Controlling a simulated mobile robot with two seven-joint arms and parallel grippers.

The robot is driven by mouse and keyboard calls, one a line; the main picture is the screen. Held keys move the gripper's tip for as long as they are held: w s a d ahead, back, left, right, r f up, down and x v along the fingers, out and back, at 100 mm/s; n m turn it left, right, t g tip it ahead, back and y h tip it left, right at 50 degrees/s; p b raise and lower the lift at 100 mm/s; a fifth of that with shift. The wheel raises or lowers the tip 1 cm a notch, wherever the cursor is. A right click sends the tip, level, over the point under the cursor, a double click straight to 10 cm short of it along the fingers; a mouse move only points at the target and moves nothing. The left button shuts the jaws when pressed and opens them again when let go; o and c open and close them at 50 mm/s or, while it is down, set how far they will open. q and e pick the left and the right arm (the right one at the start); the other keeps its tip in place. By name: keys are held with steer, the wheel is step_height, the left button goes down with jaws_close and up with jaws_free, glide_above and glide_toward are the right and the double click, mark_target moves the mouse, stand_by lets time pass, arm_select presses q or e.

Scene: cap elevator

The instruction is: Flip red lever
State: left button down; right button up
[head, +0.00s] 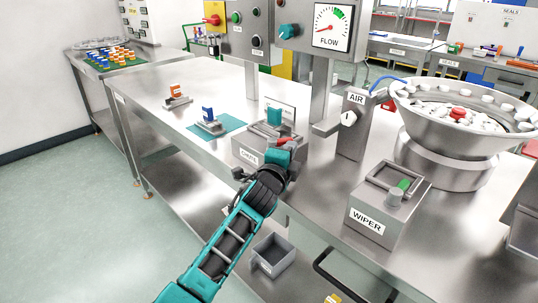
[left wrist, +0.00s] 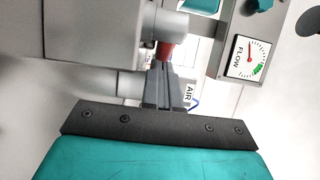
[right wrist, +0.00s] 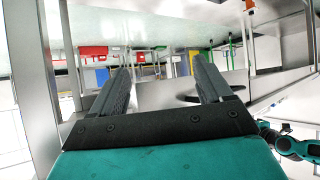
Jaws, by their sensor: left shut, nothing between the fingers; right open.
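A small red lever (head: 283,140) shows on the right of the metal CHECK box (head: 246,156), partly hidden by my left gripper (head: 285,150). In the left wrist view the red lever end (left wrist: 165,50) is right at the tips of the shut fingers (left wrist: 162,70). The fingers hold nothing; I cannot tell whether they touch the lever. My right gripper is out of the head view; in the right wrist view its fingers (right wrist: 160,75) are apart and empty.
On the bench, a WIPER box (head: 392,205), an AIR post (head: 352,125) and a steel bowl of caps (head: 465,115) stand to the right. Orange and blue blocks (head: 209,117) sit to the left. The FLOW gauge panel (head: 333,28) overhangs behind. A bin (head: 272,255) is below.

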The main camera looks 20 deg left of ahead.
arm_select(q)
steer(key=shift+w+d, duration=0.1)
steer(key=shift+w, duration=0.35)
stand_by(0.6)
